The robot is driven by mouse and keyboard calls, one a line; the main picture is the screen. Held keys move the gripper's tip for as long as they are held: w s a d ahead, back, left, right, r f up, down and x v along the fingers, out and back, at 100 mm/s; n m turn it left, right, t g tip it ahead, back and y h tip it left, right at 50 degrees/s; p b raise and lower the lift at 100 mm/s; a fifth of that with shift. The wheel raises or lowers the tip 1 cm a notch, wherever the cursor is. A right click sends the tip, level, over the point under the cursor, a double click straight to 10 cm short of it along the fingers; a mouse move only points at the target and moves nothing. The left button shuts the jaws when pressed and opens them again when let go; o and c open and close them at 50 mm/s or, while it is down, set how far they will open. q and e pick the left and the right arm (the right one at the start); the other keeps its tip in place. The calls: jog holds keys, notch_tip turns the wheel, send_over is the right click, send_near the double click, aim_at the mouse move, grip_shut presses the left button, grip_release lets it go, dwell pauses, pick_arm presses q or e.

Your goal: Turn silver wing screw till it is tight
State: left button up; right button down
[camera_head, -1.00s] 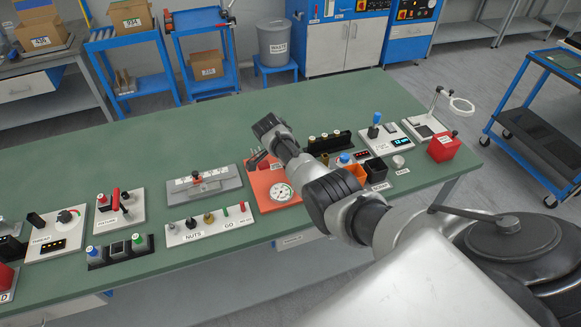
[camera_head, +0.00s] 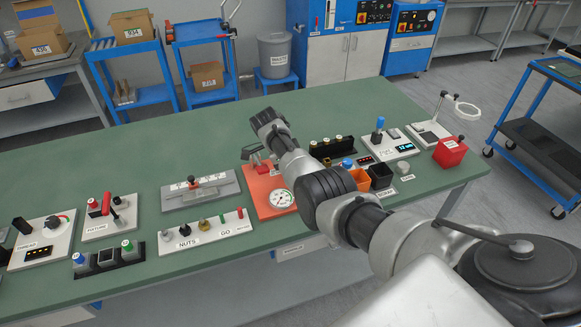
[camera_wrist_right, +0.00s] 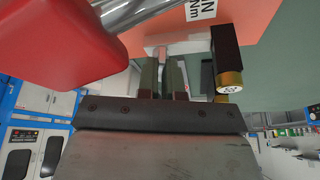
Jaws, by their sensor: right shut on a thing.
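The orange base plate (camera_head: 268,211) with a round white dial gauge (camera_head: 281,198) lies on the green bench. My right arm reaches over it, and its wrist hides part of the plate. In the right wrist view my right gripper (camera_wrist_right: 164,72) points at a pale block (camera_wrist_right: 178,42) on the orange surface. Its two dark fingers are closed on a small part, taken to be the silver wing screw, which they almost wholly hide. A large red handle (camera_wrist_right: 65,45) on a silver rod stands close at the left. My left gripper is not in view.
A dark post with a brass end (camera_wrist_right: 229,82) stands close right of the fingers. A grey fixture plate (camera_head: 200,193) and the nuts board (camera_head: 203,232) lie left of the orange plate. Orange and black bins (camera_head: 380,177) stand right. The bench's back is clear.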

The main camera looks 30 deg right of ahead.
jog(key=shift+s+f, duration=0.2)
jog(key=shift+f, duration=0.15)
jog(key=c, duration=1.3)
grip_release()
jog(key=shift+s+r, duration=0.1)
jog(key=shift+r, duration=0.05)
jog(key=shift+w+d, duration=0.15)
jog(key=shift+w, duration=0.15)
jog(key=b+v, duration=0.1)
jog(key=v, duration=0.9)
jog(key=shift+w+r, duration=0.1)
jog(key=shift+r, duration=0.15)
jog(key=shift+f, duration=0.1)
